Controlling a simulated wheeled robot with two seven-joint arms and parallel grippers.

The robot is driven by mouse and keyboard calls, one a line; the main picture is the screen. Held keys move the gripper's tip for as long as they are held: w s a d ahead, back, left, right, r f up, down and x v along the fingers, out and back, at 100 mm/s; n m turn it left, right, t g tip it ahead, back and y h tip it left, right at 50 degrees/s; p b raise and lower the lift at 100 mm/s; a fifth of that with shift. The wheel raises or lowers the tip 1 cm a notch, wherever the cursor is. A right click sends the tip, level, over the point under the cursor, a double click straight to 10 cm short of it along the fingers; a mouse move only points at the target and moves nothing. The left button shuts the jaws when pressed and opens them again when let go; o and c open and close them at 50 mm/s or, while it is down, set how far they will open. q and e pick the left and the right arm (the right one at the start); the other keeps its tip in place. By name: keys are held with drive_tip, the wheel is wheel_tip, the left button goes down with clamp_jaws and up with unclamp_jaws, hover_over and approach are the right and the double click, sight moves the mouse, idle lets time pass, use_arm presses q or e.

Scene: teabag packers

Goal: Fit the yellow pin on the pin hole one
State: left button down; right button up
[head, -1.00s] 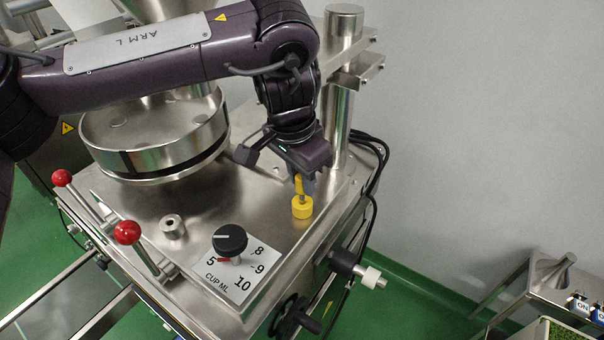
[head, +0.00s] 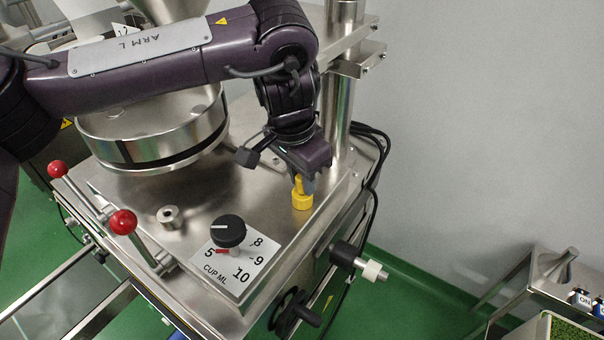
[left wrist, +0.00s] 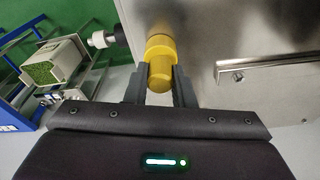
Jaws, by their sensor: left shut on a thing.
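The yellow pin (head: 302,201) stands upright on the steel machine top near its right side, with a wide round base and a narrower stem. It also shows in the left wrist view (left wrist: 160,66) between the two dark fingers. My left gripper (head: 302,182) is shut on the pin's stem from above, also seen in the left wrist view (left wrist: 160,80). The base looks to be at the machine surface; I cannot tell whether it touches. A round steel collar with a hole (head: 169,217) sits on the top further left. No label marks it. My right gripper is out of view.
A black knob (head: 228,231) stands on a cup-volume scale plate (head: 238,272) between collar and pin. Two red-balled levers (head: 123,222) are at the left edge. A round steel drum (head: 155,140) stands behind, and a steel post (head: 333,120) rises close behind my left gripper.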

sight(297, 179)
use_arm(q)
drive_tip(key=shift+f, duration=0.4)
drive_tip(key=c, duration=1.1)
unclamp_jaws()
drive_tip(key=shift+c, duration=0.2)
drive_tip(key=shift+r, duration=0.15)
drive_tip(key=r, duration=0.7)
drive_tip(key=shift+s+a+r+b, duration=0.25)
drive_tip(key=shift+s+a+b, duration=0.15)
